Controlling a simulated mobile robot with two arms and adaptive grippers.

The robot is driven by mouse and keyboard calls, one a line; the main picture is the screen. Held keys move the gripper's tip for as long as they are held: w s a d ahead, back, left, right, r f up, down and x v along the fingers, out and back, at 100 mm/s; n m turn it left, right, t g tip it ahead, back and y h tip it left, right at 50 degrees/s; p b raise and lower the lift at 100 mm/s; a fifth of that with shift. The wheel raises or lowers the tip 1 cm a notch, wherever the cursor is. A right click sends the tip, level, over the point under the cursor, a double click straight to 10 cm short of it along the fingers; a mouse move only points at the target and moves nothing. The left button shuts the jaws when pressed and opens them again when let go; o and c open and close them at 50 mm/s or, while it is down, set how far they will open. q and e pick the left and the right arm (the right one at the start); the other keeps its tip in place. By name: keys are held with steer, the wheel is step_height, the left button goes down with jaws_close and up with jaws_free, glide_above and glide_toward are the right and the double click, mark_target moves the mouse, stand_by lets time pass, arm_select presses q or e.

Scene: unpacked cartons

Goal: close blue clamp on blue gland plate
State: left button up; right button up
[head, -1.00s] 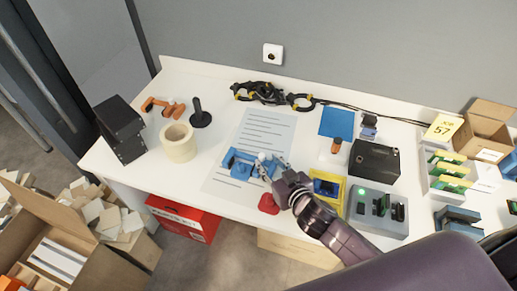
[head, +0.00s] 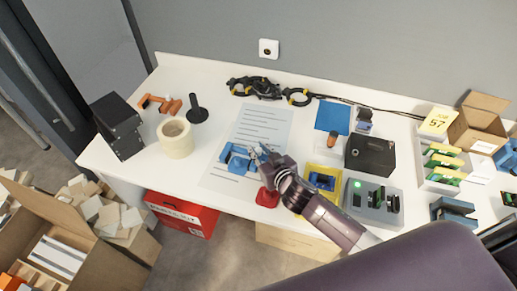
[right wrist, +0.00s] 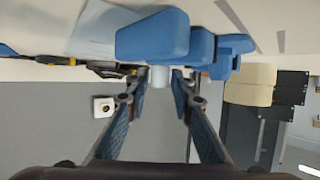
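A blue fixture (head: 237,158) with upright blocks sits on the printed white sheet (head: 262,126) in mid-table. I take it as the blue clamp and gland plate; in the head view I cannot separate the two. The right wrist view shows its blue blocks (right wrist: 152,38) above the fingers. My right gripper (head: 262,153) is at the fixture's right side. In the right wrist view its fingers (right wrist: 160,82) stand apart on either side of a pale cylindrical part (right wrist: 160,76), with narrow gaps visible. Whether a finger touches it is unclear. My left gripper is not in view.
A red object (head: 268,197) lies just below my right gripper. To its right are a yellow tray (head: 311,186) and a grey device with a green light (head: 358,207). A tape roll (head: 176,139) and a black stand (head: 197,114) are on the left.

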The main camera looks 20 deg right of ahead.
jaws_close()
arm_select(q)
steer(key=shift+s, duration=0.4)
arm_select(e)
steer(key=shift+w+a, duration=0.2)
steer(key=shift+a, duration=0.05)
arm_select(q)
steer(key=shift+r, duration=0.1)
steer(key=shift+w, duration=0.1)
arm_select(e)
steer(key=shift+o, duration=2.3)
jaws_free()
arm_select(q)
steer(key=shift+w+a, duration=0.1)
arm_select(e)
steer(key=v, duration=1.2)
steer(key=shift+d, duration=0.1)
